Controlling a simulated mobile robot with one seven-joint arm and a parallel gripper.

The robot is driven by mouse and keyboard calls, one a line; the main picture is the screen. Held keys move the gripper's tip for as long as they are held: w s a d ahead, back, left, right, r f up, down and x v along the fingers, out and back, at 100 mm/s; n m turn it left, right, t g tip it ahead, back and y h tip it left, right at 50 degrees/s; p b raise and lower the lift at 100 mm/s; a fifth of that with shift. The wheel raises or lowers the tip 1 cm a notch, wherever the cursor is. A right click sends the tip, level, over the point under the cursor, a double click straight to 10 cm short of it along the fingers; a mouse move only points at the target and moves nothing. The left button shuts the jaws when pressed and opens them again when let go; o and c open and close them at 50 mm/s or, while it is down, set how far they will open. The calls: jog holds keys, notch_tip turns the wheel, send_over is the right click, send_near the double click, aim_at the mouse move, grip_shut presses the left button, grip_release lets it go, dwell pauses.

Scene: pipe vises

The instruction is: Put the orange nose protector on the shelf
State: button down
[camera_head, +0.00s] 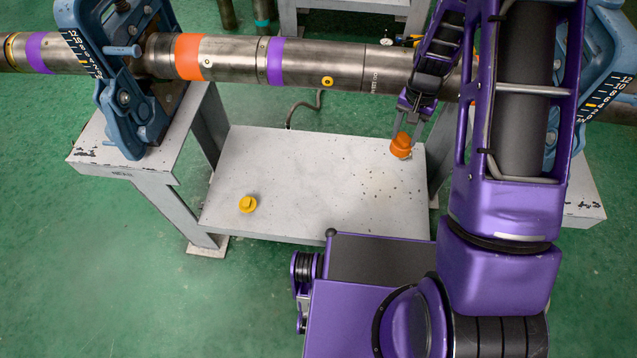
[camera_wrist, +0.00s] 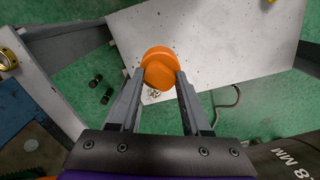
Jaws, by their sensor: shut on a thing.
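The orange nose protector (camera_head: 401,146) is at the right part of the white shelf (camera_head: 310,190) in the head view. It also shows in the wrist view (camera_wrist: 160,68), between the fingertips. My gripper (camera_head: 405,134) points down and is shut on the orange nose protector. In the wrist view my gripper (camera_wrist: 158,80) has one finger on each side of it. I cannot tell whether the protector touches the shelf or is held just above it.
A yellow cap (camera_head: 247,204) sits at the left of the shelf. A long steel pipe (camera_head: 330,65) lies above and behind the shelf, held by a blue vise (camera_head: 125,85) on the left and another (camera_head: 605,60) on the right. The shelf's middle is clear.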

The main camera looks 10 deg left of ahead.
notch_tip(320, 180, down, 18)
jog(key=r+m+b, duration=0.1)
jog(key=m+b, duration=0.2)
jog(key=m, duration=0.1)
jog(key=m+b, duration=0.2)
jog(key=m, duration=0.1)
send_near(374, 222)
notch_tip(374, 222, down, 3)
jog(key=shift+s+a+f+b, duration=0.1)
jog(key=shift+s+a+b, duration=0.05)
jog(key=shift+b, duration=0.9)
jog(key=shift+f, duration=0.15)
jog(key=shift+c, duration=1.8)
grip_release()
notch_tip(374, 222, up, 12)
jog(key=p, duration=0.2)
